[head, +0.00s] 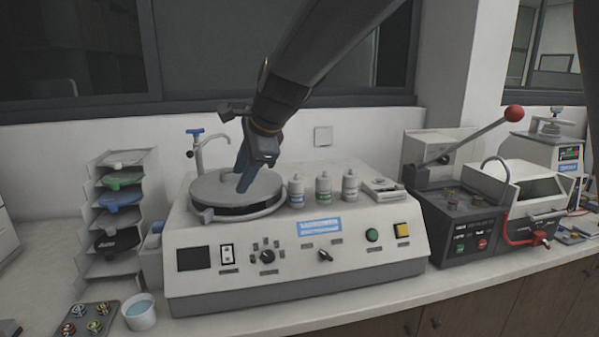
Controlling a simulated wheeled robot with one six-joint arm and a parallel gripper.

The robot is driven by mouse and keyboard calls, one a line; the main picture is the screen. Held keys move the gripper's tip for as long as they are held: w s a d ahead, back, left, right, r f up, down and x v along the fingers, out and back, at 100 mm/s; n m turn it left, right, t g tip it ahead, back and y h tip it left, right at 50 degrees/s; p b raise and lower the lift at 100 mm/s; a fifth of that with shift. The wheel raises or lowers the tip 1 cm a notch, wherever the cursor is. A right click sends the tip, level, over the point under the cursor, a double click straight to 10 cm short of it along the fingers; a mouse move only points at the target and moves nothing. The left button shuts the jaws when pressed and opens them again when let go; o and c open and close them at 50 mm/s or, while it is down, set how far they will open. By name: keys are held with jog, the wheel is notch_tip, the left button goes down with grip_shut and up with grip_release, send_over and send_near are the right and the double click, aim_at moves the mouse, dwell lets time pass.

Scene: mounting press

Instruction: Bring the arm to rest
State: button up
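My arm (318,55) reaches down from the top of the head view. My gripper (243,182) points down over the round wheel (212,192) of the white polishing machine (300,262), at or just above its surface. I cannot tell whether it touches the wheel. The fingers appear close together, but the gap between them is not clear. I see no object in them.
A tap (201,150) stands behind the wheel, with several bottles (323,189) to its right. The press (460,215) with a red-knobbed lever (514,113) stands further right. A tray rack (122,215), a bowl (139,312) and a sample tray (84,329) are at the left.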

jog(key=s+d+f+n+h, duration=0.2)
jog(key=s+d+f+n, duration=0.15)
jog(key=d+f, duration=0.65)
jog(key=s+d+f+n+g+h, duration=0.1)
jog(key=s+d+f+n, duration=0.4)
jog(key=s+d, duration=0.4)
jog(key=s+d+f+n+g+h, duration=0.2)
jog(key=s+d+f+n, duration=0.2)
jog(key=d, duration=0.9)
jog(key=s+f+b, duration=0.1)
jog(key=s+f, duration=0.2)
jog(key=s, duration=0.2)
jog(key=shift+d+f+n, duration=0.2)
jog(key=shift+n, duration=0.15)
jog(key=shift+s, duration=0.1)
